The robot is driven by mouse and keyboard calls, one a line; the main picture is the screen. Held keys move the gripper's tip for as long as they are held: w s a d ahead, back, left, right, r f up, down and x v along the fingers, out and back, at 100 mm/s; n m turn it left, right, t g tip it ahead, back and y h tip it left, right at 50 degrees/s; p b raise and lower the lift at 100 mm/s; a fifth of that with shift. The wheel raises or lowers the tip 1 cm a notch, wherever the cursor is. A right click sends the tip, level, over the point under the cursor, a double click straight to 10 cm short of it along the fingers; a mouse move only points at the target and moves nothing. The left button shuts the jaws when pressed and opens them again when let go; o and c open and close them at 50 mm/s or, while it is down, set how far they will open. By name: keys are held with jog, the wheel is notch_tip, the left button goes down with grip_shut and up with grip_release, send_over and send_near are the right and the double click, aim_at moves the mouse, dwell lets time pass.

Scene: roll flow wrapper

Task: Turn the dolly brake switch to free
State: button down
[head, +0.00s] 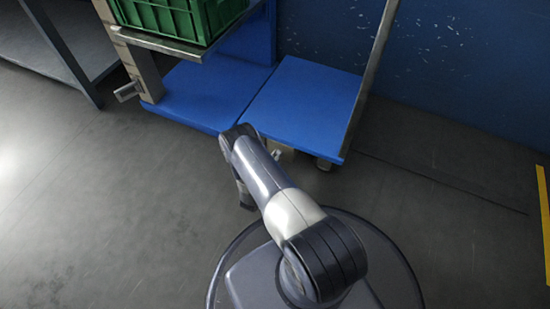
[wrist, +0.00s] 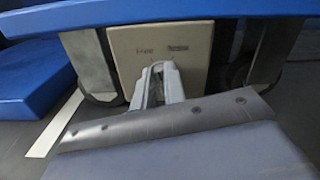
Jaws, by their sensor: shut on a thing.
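The blue-decked dolly (head: 305,95) stands in front of my arm in the head view, and its deck edge (wrist: 190,11) crosses the top of the wrist view. The brake switch is at the panel's middle, mostly hidden by my gripper. My gripper (wrist: 158,74) is shut on the switch, its pale fingers reaching up to the panel. Which way the switch points is hard to tell. In the head view my arm hides most of the gripper.
Dolly wheel brackets flank the panel on the left (wrist: 88,62) and right (wrist: 274,50). Another blue platform (head: 205,92) adjoins the dolly's left, below a shelf with a green crate (head: 180,15). A blue wall (head: 460,70) stands behind. Floor at the right is open.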

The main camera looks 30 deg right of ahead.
jog(key=shift+w+a+f+n, duration=0.1)
jog(key=shift+n, duration=0.8)
jog(key=shift+w+a+n, duration=0.1)
jog(key=shift+n, duration=0.8)
jog(key=c, duration=1.5)
grip_release()
jog(key=shift+o, duration=0.2)
jog(key=p+v, duration=0.3)
jog(key=v, duration=0.7)
jog(key=shift+s+a, duration=0.25)
jog(key=shift+s, duration=0.1)
